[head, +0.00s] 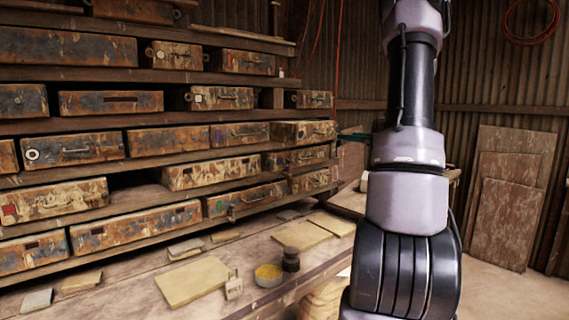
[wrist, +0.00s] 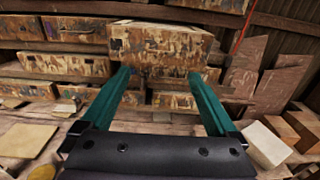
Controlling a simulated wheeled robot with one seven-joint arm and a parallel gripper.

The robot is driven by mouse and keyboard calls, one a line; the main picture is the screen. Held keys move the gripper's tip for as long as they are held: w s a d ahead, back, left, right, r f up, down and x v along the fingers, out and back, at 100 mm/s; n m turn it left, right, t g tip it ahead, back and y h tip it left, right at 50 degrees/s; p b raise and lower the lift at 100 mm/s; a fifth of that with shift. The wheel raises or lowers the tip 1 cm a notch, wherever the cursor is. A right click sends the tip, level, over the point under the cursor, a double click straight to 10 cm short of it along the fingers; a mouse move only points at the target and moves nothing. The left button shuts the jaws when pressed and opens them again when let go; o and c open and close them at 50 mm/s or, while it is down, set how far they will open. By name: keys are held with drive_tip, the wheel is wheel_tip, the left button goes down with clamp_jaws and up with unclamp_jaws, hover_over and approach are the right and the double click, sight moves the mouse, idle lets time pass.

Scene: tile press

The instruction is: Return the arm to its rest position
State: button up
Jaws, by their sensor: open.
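My arm (head: 405,195) stands raised and bent at the right of the head view. My gripper (wrist: 158,74) shows in the wrist view as two teal fingers, spread apart with nothing held between them. The fingers point toward a worn, paint-flaked drawer (wrist: 160,45) that sticks out of the shelves. I cannot tell how far the fingertips are from it.
Shelves of several worn drawers (head: 168,140) fill the left wall. The bench (head: 130,290) below holds flat tiles (head: 192,281), a yellow-filled tin (head: 268,275), a dark jar (head: 291,260) and a padlock-shaped tag (head: 233,285). Boards (head: 505,220) lean at the right; the floor there is clear.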

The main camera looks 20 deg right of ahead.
drive_tip(key=s+a+r+n+g+y, duration=0.1)
drive_tip(key=s+a+n+g, duration=0.25)
drive_tip(key=a, duration=0.55)
drive_tip(key=s+a+r+n+g+y, duration=0.1)
drive_tip(key=s+a+n+g, duration=0.2)
drive_tip(key=a+n, duration=0.35)
drive_tip(key=s+a+r+n+g+y, duration=0.1)
drive_tip(key=s+a+n+g, duration=0.25)
drive_tip(key=a, duration=0.65)
drive_tip(key=s+a+n+h, duration=0.2)
drive_tip(key=s+n+h, duration=0.1)
drive_tip(key=s+n, duration=0.4)
drive_tip(key=s+a+n+h, duration=0.2)
drive_tip(key=s+n+h, duration=0.2)
drive_tip(key=s+n, duration=0.3)
drive_tip(key=shift+s+a+f, duration=0.15)
drive_tip(key=shift+s+a, duration=0.15)
drive_tip(key=shift+s, duration=0.6)
